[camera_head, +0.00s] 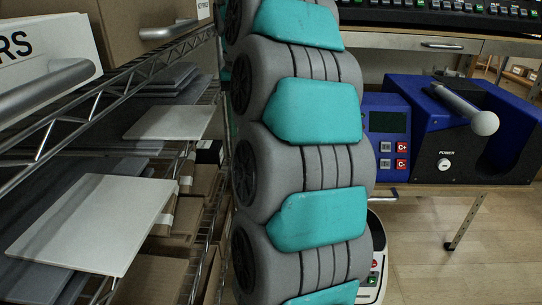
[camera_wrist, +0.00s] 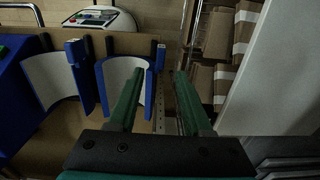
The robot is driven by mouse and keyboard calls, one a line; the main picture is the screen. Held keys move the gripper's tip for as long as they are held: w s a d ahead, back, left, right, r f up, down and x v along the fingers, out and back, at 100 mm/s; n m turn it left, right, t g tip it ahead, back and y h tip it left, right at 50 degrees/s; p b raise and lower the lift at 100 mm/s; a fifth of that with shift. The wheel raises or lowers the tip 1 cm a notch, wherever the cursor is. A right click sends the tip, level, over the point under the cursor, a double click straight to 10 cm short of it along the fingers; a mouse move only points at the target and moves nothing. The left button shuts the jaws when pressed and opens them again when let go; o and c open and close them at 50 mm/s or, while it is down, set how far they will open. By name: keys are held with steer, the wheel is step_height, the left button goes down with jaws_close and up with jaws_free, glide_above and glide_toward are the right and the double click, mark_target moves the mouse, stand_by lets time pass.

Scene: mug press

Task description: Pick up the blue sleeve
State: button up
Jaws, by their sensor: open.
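A blue sleeve with a white curved inner face (camera_wrist: 118,72) stands ahead of my gripper in the wrist view. Its blue right edge (camera_wrist: 159,58) shows between the lines of my two green fingers. My gripper (camera_wrist: 158,78) is open and empty. The left finger overlaps the white face in the picture, and the right finger is to the right of the sleeve. I cannot tell how far the fingertips are from it. The sleeve does not show clearly in the head view, where my arm blocks the middle.
A wire shelf with panels (camera_head: 92,222) and cardboard boxes (camera_wrist: 218,32) is close on the other side. A white device (camera_wrist: 102,17) is behind.

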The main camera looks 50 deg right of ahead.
steer(key=shift+a+f+b, duration=0.1)
steer(key=shift+f+b, duration=0.75)
steer(key=shift+f, duration=0.1)
steer(key=shift+s+f+p, duration=0.15)
steer(key=shift+p, duration=0.2)
steer(key=shift+f, duration=1.4)
jaws_close()
